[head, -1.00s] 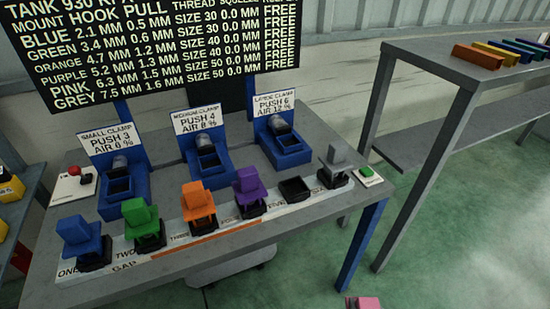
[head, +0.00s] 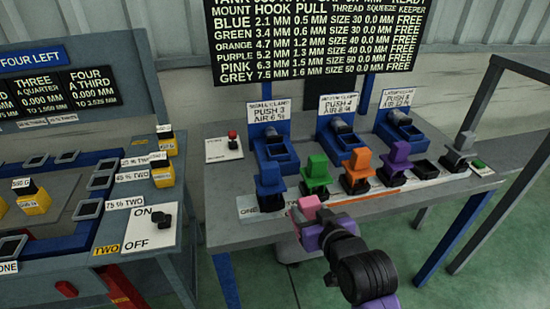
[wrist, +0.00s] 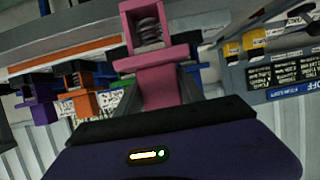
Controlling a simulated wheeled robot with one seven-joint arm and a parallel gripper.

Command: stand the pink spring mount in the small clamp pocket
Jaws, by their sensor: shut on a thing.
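The pink spring mount (head: 307,206) is held in my gripper (head: 314,220), in front of the bench's front edge in the head view. In the wrist view the pink mount (wrist: 160,85) sticks out from between the fingers (wrist: 158,100), with a coil spring visible inside its frame. The small clamp (head: 272,148) is a blue block with a dark open pocket at the back left of the bench. Its pocket looks empty. The held mount is apart from the clamp, nearer to the camera.
Blue (head: 268,180), green (head: 316,172), orange (head: 358,165) and purple (head: 396,160) mounts stand in a row before the clamps. A grey mount (head: 462,148) stands at the right, beside an empty black holder (head: 425,168). A second bench (head: 150,185) is at left.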

